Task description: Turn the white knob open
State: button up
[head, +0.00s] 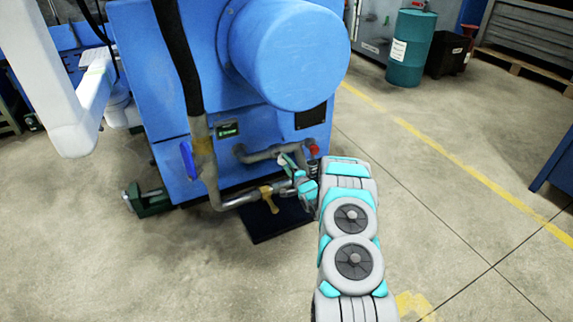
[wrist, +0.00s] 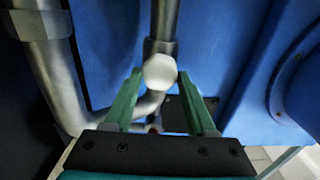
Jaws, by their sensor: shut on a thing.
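The white knob (wrist: 160,71) sits on a grey metal pipe fitting in the middle of the wrist view. My gripper (wrist: 160,76) has its two green fingers on either side of the knob, shut on it. A thin dark gap seems to show beside the knob, so the exact contact is hard to see. In the head view my gripper (head: 288,162) is at the low pipework in front of the blue machine (head: 165,95). I cannot make out the white knob there. The knob's turn angle is not clear.
A curved grey pipe (wrist: 55,85) runs close on the left in the wrist view. The concrete floor to the right is open, with a teal drum (head: 410,48) far back.

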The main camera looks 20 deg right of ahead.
jog(key=shift+d+m, duration=0.1)
jog(key=shift+m, duration=0.9)
jog(key=o, duration=1.4)
jog(key=shift+s+d, duration=0.1)
jog(key=shift+s, duration=3.8)
